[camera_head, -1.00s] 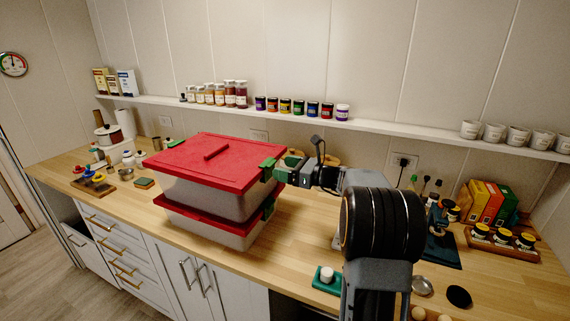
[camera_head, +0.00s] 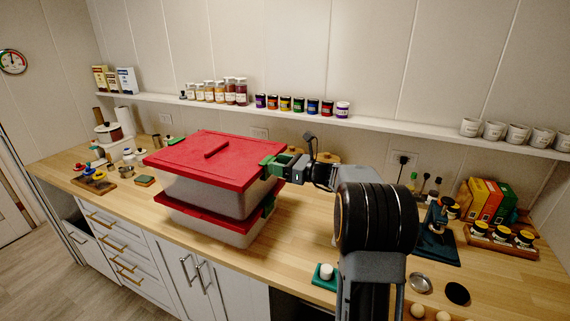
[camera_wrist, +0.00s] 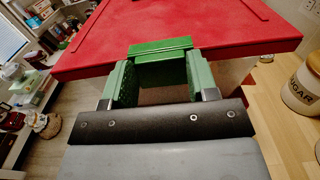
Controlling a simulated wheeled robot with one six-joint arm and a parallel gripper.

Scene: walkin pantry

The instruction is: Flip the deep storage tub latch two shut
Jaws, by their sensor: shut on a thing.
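The deep storage tub (camera_head: 215,197) is a translucent bin with a red lid (camera_head: 180,155), stacked on a similar red-lidded tub (camera_head: 225,230). A green latch (camera_head: 270,161) is at the right edge of the upper lid. It also shows in the wrist view (camera_wrist: 160,46), lying across the lid's edge. My gripper (camera_head: 284,166) is at this latch. In the wrist view my gripper (camera_wrist: 160,72) has its green-padded fingers on either side of the latch, shut on it. The fingers partly hide the latch's lower part. Another green latch (camera_head: 171,142) shows at the upper lid's left.
Behind runs a wall shelf (camera_head: 375,124) with jars, tins and cups. A canister (camera_wrist: 302,92) stands at the right in the wrist view. The wooden counter (camera_head: 300,235) in front is partly clear.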

